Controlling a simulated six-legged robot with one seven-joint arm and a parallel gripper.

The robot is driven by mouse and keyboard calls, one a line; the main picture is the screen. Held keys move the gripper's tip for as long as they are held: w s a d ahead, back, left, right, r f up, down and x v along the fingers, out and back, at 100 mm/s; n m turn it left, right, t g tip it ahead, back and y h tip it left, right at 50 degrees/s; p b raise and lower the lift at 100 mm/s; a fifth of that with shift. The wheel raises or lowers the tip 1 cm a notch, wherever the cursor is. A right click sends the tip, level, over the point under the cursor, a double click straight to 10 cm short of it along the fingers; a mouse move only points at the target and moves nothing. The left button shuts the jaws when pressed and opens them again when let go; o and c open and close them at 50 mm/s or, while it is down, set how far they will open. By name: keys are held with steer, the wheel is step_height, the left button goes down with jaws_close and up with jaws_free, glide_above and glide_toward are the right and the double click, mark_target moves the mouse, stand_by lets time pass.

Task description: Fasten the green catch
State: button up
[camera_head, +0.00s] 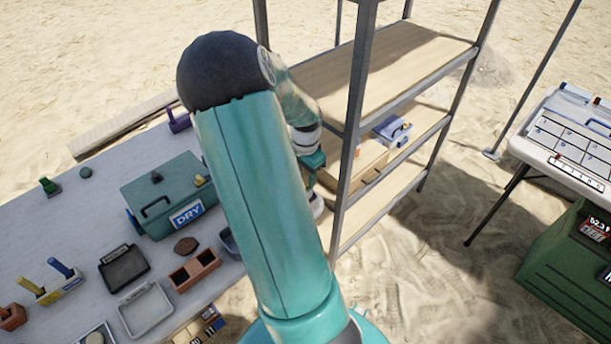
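I cannot clearly make out a green catch. A teal-green case (150,190) with a dark handle and a blue "DRY" label stands on the left table, and small yellow and blue parts show at its edges. A small green piece (50,187) stands at the table's far left. A blue case with a pale front (392,131) sits on the middle shelf. My teal arm crosses the centre of the view, and its far end reaches down beside the shelf's near post. My gripper's fingers are hidden or too small to tell apart there.
The metal shelf rack (352,115) has wooden boards and a wooden box (352,172). The left table (85,225) holds trays (145,308), a reddish divided block (195,268) and a purple piece (179,121). A white table (535,150) and green crate (550,270) stand right. Sand lies between.

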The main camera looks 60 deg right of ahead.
mark_target(306, 180)
step_height(306, 180, up, 13)
steer(key=shift+f, duration=0.15)
stand_by(0.6)
steer(key=w+a+r+n+t, duration=0.1)
steer(key=w+a+r+n, duration=0.3)
steer(key=a, duration=0.6)
steer(key=w+a+r+n+t, duration=0.15)
steer(key=a+r+n, duration=0.3)
steer(key=a, duration=0.55)
steer(key=s+a+r+n+t, duration=0.1)
steer(key=s+a+n, duration=0.3)
steer(key=a, duration=0.5)
steer(key=s+a+r+n+t, duration=0.2)
steer(key=s+a+r+n, duration=0.1)
steer(key=a+n, duration=0.5)
steer(key=shift+s+a, duration=0.35)
steer(key=shift+a, duration=0.5)
steer(key=shift+r, duration=0.1)
